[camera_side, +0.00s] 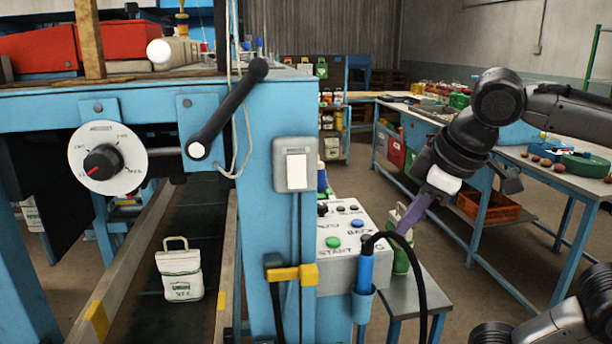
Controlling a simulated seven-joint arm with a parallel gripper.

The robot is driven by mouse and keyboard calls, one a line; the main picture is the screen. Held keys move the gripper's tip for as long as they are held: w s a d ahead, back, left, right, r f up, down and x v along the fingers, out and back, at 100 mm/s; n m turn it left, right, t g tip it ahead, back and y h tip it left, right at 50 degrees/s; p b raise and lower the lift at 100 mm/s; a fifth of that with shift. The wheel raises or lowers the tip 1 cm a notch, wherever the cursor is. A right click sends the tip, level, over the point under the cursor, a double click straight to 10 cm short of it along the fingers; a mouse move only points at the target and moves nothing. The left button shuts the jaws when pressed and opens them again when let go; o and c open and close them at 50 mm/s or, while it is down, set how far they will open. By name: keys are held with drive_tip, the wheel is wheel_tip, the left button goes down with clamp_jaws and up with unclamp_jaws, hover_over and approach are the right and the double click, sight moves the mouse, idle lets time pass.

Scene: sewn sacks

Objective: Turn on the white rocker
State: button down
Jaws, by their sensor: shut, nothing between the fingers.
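The white rocker (297,171) sits in a grey housing on the front of the blue machine post, near the middle of the view. Its face looks nearly flat, and I cannot tell which way it is tipped. My gripper (403,225) is to the right of the rocker and lower, apart from it. Its purple fingers are shut and empty, pointing down and to the left beside the button box.
The button box (340,241) with a green button stands below and right of the rocker. A blue handset (365,270) with a black cable hangs before it. A black lever (228,108) and a dial (104,158) are at left. A white sack (180,274) stands on the conveyor.

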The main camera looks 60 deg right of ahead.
sight(307, 177)
drive_tip(key=w+a+r+n+t, duration=0.1)
drive_tip(key=w+a+r+n, duration=0.1)
drive_tip(key=a+r, duration=0.3)
drive_tip(key=w+a+r+n+y, duration=0.1)
drive_tip(key=w+a+r+n, duration=0.2)
drive_tip(key=a+r, duration=0.3)
wheel_tip(307, 177, up, 4)
drive_tip(key=shift+w+f+n+t, duration=0.1)
drive_tip(key=shift+w+n+t, duration=0.05)
drive_tip(key=shift+n+t, duration=0.2)
drive_tip(key=x, duration=0.3)
drive_tip(key=d+x, duration=0.1)
drive_tip(key=x, duration=0.3)
drive_tip(key=w+x, duration=0.1)
drive_tip(key=x, duration=0.3)
drive_tip(key=shift+d+r, duration=0.2)
drive_tip(key=shift+r, duration=0.1)
drive_tip(key=shift+w+d+f, duration=0.1)
drive_tip(key=shift+w+d, duration=0.55)
drive_tip(key=shift+w+d, duration=0.1)
